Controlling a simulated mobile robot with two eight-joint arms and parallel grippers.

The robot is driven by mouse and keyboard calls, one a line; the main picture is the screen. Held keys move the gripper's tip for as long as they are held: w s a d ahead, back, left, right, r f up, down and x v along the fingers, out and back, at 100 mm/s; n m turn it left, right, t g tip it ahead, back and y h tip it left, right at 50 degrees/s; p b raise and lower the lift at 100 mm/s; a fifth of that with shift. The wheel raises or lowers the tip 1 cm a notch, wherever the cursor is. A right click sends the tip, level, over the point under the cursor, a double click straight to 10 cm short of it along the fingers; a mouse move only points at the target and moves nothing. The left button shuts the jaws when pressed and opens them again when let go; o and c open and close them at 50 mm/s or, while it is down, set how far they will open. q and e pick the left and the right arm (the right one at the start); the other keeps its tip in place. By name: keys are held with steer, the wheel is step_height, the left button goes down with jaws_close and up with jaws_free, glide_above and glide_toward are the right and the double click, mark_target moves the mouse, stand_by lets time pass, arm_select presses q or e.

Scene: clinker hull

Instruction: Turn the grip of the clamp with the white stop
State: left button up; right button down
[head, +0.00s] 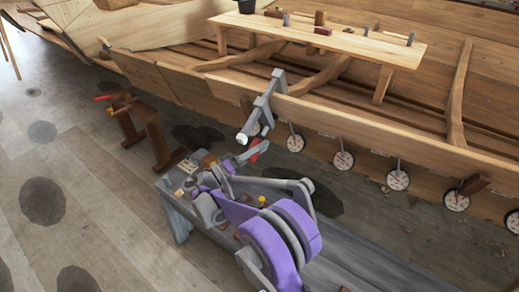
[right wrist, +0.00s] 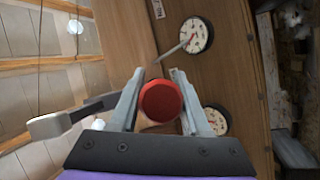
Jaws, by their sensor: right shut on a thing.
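A grey clamp (head: 265,100) sits over the top edge of the hull planking in the head view. A white stop (head: 242,138) shows at its lower left end. Its red grip (head: 259,150) is partly hidden by my right gripper (head: 247,154). In the right wrist view, the round end of the red grip (right wrist: 161,101) lies between the two fingers of my right gripper (right wrist: 158,98), which is shut on it. A grey bar (right wrist: 60,122), apparently part of the clamp, extends at the left there. My left gripper is not in view.
Several round dials (head: 343,160) hang along the hull side (head: 370,128) to the right of the clamp. A wooden bench (head: 330,38) with small items stands inside the hull. A small wooden trestle (head: 150,135) stands left. Open floor (head: 90,180) lies further left.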

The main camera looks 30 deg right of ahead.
steer(key=shift+c, duration=1.8)
jaws_free()
steer(key=v, duration=1)
steer(key=shift+a, duration=0.35)
steer(key=shift+f, duration=0.1)
